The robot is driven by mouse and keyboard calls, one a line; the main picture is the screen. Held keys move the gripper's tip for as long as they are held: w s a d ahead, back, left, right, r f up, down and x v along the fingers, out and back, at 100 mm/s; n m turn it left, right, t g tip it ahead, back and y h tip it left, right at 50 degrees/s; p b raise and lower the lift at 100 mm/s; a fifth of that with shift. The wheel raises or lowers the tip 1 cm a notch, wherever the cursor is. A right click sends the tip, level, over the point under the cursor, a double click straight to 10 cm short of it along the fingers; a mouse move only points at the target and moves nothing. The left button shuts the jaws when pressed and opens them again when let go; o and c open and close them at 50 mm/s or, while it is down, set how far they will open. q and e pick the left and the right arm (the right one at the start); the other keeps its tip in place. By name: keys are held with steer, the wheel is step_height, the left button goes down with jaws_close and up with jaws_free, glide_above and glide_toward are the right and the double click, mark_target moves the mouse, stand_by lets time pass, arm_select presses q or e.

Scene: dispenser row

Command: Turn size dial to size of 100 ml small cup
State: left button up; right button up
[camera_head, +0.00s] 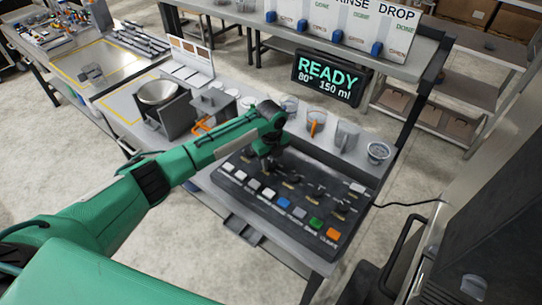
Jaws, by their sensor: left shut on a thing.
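The black control panel (300,219) lies on the near part of the bench, with a row of dials and a front row of coloured buttons. My left gripper (267,168) points down at the panel's far left part, shut on a dial that it mostly hides. Other dials (315,191) stand free to its right; their labels are too small to read. The display (329,78) reads "READY 80° 150 ml". Several clear cups stand behind the panel, including one with an orange part (316,122); I cannot tell which is the small cup. My right gripper is out of view.
A cable (410,204) runs off the panel's right side. A dark machine stands at the right.

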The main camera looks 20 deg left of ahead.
arm_select(q)
steer(key=n+p, duration=0.1)
steer(key=n, duration=0.1)
steer(key=n+p, duration=0.1)
steer(key=n, duration=0.1)
steer(key=n+p, duration=0.1)
steer(key=n, duration=0.1)
steer(key=shift+r+p, duration=0.3)
steer(key=shift+p, duration=0.1)
steer(key=n+p, duration=0.2)
steer(key=n, duration=0.1)
steer(key=shift+w+n, duration=0.1)
steer(key=shift+n, duration=0.3)
steer(key=shift+f+n+p, duration=0.1)
steer(key=shift+n+p, duration=0.55)
steer(key=shift+n, duration=0.85)
steer(key=o, duration=0.9)
steer(key=shift+o, duration=0.4)
steer(key=shift+f, duration=0.1)
